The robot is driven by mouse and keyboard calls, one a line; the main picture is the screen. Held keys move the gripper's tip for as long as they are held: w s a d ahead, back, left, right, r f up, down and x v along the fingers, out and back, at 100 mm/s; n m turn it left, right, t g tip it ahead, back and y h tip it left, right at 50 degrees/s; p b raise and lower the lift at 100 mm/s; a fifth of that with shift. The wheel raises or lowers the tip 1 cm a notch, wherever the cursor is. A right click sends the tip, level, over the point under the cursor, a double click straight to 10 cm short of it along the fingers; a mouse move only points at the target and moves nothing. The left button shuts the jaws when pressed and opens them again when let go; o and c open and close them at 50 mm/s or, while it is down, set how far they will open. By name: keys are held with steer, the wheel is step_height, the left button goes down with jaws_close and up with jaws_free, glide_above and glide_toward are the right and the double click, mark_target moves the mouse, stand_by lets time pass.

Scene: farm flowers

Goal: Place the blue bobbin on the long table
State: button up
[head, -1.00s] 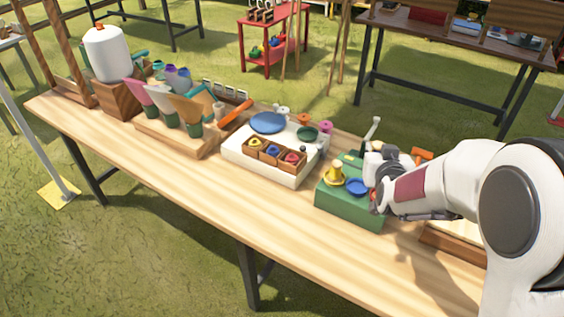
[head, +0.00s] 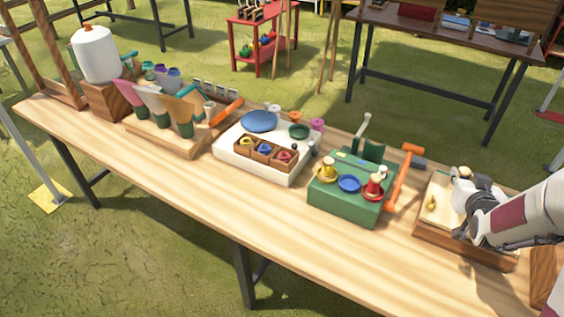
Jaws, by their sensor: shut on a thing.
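My gripper (head: 466,232) is low over the pale-topped wooden tray (head: 441,233) at the right of the long table (head: 205,205). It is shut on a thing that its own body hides. I cannot make out the blue bobbin for certain. The green box (head: 342,204) carries a yellow bobbin (head: 328,167), an empty-looking blue dish (head: 349,184) and a red bobbin (head: 373,187).
An orange-handled hammer (head: 401,178) stands beside the green box. A white block (head: 232,147) bears the small wooden box and a blue plate (head: 259,121). Seed-bag-like scoops (head: 181,112) and a white jar (head: 97,55) stand further left. The table's front strip is clear.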

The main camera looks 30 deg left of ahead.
steer(key=s+d+f, duration=0.1)
steer(key=d, duration=0.3)
steer(key=s+d+f+n+y, duration=0.1)
steer(key=s+d, duration=0.1)
steer(key=d, duration=0.3)
steer(key=s+d+f+y, duration=0.1)
steer(key=s+d+f, duration=0.1)
steer(key=d, duration=0.2)
steer(key=shift+s+d+n+g, duration=0.1)
steer(key=shift+d+n+g, duration=0.1)
steer(key=shift+n+g, duration=0.2)
steer(key=s+a+f+n+g+y, duration=0.1)
steer(key=s+a+f+n+y, duration=0.15)
steer(key=s, duration=0.35)
steer(key=r+n+g+y, duration=0.2)
steer(key=n+g+y, duration=0.1)
glide_above(442, 275)
steer(key=shift+f, duration=0.2)
steer(key=shift+f, duration=0.15)
steer(key=shift+f, duration=2.8)
steer(key=shift+f, duration=0.1)
steer(key=shift+f, duration=1.95)
jaws_close()
